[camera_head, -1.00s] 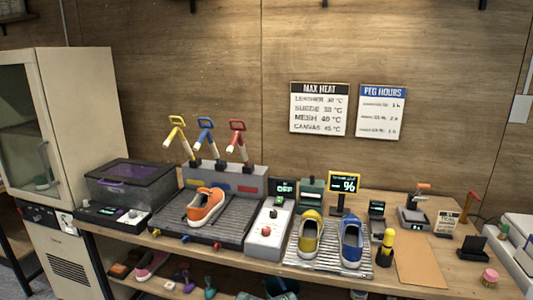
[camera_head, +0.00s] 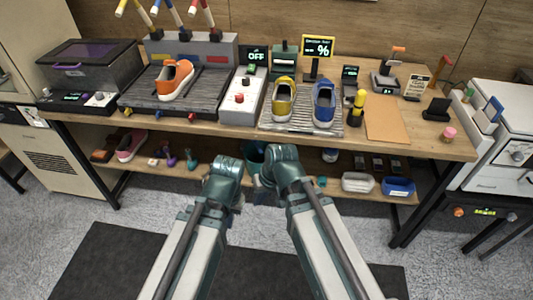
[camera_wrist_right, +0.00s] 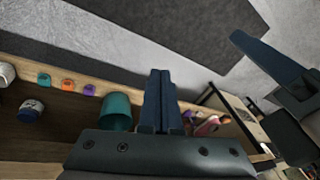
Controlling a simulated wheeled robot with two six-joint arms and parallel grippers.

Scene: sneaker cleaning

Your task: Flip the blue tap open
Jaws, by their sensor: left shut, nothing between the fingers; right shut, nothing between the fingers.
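The blue tap (camera_head: 174,16) stands on the grey block (camera_head: 190,50) at the back of the bench, between the yellow tap (camera_head: 136,15) and the red tap (camera_head: 201,14). The top of the blue tap is cut off by the frame edge. In the right wrist view my right gripper (camera_wrist_right: 161,73) is shut and empty, its two dark fingers together. Another dark finger at the right of that view appears to be my left gripper (camera_wrist_right: 238,38), shut. Both arms are below the bench front, far from the tap; their fingers are not clear in the head view.
An orange sneaker (camera_head: 175,80) sits on the ribbed tray (camera_head: 135,97) before the taps. Small coloured knobs line its front. A lidded bin (camera_head: 87,67) stands left, and a white control box (camera_head: 242,105) right. The bench's front edge and lower shelf lie ahead of my arms.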

